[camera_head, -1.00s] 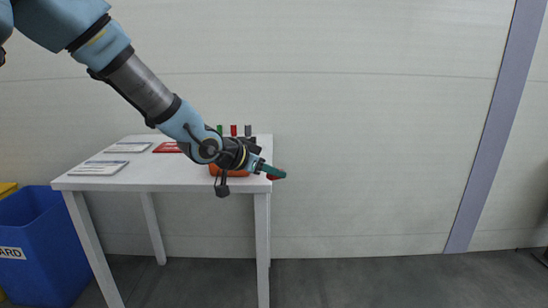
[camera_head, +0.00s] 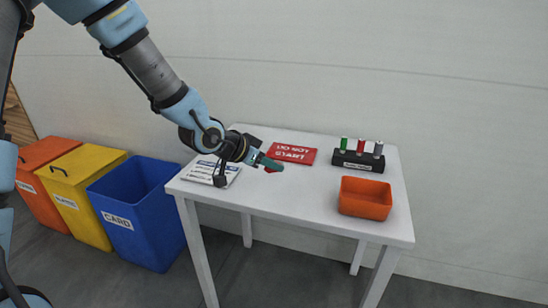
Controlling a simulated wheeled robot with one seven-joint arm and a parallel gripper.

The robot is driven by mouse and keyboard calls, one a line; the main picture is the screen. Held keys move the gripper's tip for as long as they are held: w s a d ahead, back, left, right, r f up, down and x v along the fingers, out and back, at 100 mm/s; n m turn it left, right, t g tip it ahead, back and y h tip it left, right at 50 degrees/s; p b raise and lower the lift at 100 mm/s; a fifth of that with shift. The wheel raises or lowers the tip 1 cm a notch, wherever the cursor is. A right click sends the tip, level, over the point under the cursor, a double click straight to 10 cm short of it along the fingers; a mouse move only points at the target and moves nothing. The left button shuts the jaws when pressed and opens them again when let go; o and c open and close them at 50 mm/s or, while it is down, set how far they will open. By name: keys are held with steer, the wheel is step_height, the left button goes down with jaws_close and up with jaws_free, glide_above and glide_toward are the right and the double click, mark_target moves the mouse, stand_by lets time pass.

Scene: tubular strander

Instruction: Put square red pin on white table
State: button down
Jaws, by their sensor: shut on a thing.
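The white table (camera_head: 300,190) stands against the wall in the middle of the head view. My gripper (camera_head: 271,164) reaches in from the upper left and shows in front of the table's left half. Its teal fingers are shut on a small red piece, the square red pin (camera_head: 269,170). Only a bit of the pin shows below the fingers, so its shape cannot be made out. The gap between the pin and the tabletop cannot be judged.
Blue (camera_head: 137,210), yellow (camera_head: 80,195) and orange (camera_head: 43,175) bins stand left. The table's front middle is clear.

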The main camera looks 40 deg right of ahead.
steer(key=shift+w+a, duration=0.15)
steer(key=shift+w, duration=0.25)
steer(key=f+b, duration=0.6)
steer(key=f, duration=0.1)
steer(key=shift+w, duration=0.2)
steer(key=c, duration=0.6)
jaws_free()
steer(key=shift+a, duration=0.1)
steer(key=p+v, duration=0.1)
steer(key=v, duration=0.9)
steer(key=shift+s+a+r+p, duration=0.1)
steer(key=shift+a+r+p, duration=0.15)
steer(key=shift+r+p, duration=0.05)
